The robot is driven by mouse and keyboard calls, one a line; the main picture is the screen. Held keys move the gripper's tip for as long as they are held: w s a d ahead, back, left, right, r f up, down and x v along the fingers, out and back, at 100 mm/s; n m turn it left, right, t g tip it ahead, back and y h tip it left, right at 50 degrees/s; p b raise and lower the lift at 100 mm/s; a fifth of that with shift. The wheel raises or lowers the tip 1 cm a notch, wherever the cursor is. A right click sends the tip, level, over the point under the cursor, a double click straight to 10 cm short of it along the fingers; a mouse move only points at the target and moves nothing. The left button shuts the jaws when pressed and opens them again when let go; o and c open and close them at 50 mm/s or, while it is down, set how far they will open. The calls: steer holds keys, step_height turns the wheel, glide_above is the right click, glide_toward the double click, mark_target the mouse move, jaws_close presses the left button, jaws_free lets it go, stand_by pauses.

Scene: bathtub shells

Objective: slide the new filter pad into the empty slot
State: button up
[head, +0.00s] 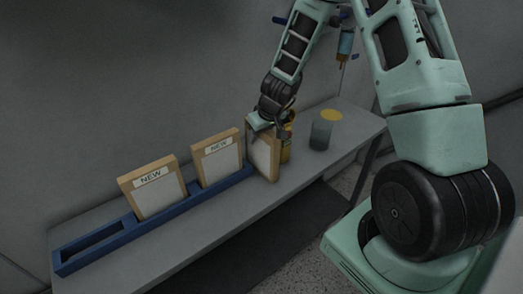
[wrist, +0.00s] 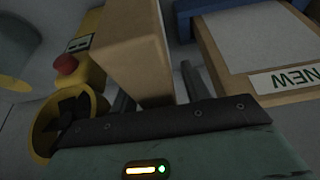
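A blue rack (head: 140,222) lies along the bench; its left slot (head: 92,243) is empty. Two wood-framed pads labelled NEW, a left one (head: 156,190) and a middle one (head: 219,160), stand in the rack. A third framed pad (head: 264,156) is at the rack's right end, turned at an angle to the others; I cannot read any label on it. My gripper (head: 262,124) is at its top edge. In the wrist view, the pad's wooden edge (wrist: 140,55) lies between my two fingers (wrist: 156,92), which look closed on it. Whether its bottom touches the bench is unclear.
A yellow object with a red knob (wrist: 66,64) stands close beside the held pad, and its yellow body shows in the head view (head: 287,150). A grey cylinder with a yellow top (head: 321,132) stands farther right. The bench (head: 215,215) is clear in front of the rack.

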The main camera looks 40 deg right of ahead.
jaws_close()
steer(key=shift+r, duration=0.1)
